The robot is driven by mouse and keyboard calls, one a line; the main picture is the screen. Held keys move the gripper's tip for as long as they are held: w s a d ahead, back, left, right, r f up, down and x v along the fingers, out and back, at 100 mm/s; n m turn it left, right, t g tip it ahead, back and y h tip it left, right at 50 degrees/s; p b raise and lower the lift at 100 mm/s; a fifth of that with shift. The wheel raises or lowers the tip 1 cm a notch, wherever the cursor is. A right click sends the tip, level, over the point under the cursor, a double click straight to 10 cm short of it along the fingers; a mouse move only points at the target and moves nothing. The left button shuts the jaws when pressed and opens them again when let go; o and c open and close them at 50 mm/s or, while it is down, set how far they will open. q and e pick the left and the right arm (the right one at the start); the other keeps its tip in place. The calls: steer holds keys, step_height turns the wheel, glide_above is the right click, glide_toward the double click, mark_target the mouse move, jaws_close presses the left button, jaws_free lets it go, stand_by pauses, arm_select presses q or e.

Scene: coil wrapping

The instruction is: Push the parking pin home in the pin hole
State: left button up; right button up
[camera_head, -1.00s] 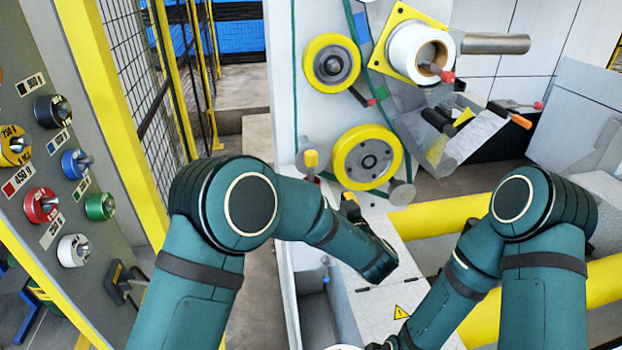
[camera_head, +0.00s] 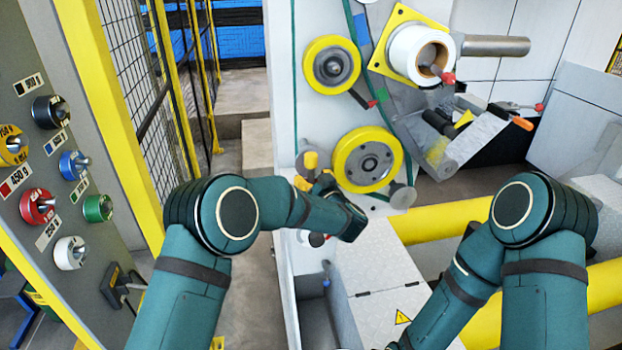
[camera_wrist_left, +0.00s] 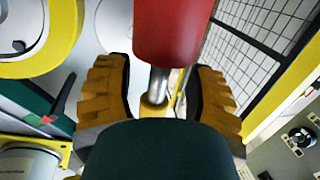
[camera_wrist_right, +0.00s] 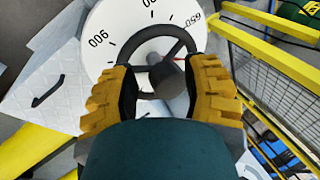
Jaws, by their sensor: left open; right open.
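My left gripper (camera_wrist_left: 158,92) is open, one finger on each side of the shaft, with a gap on both sides. My right gripper (camera_wrist_right: 160,95) is open, before a black handwheel (camera_wrist_right: 150,50).
A yellow-rimmed wheel (camera_head: 342,152) is close right of the left gripper; another (camera_head: 344,52) is above it. A white dial (camera_wrist_right: 105,42) is behind the handwheel. A weight board (camera_head: 98,245) stands at left. Yellow rails (camera_head: 440,220) cross at right.

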arm_select(q)
steer(key=shift+w+a, duration=0.25)
steer(key=shift+w, duration=0.4)
steer(key=shift+c, duration=0.4)
jaws_close()
steer(key=shift+r, duration=0.1)
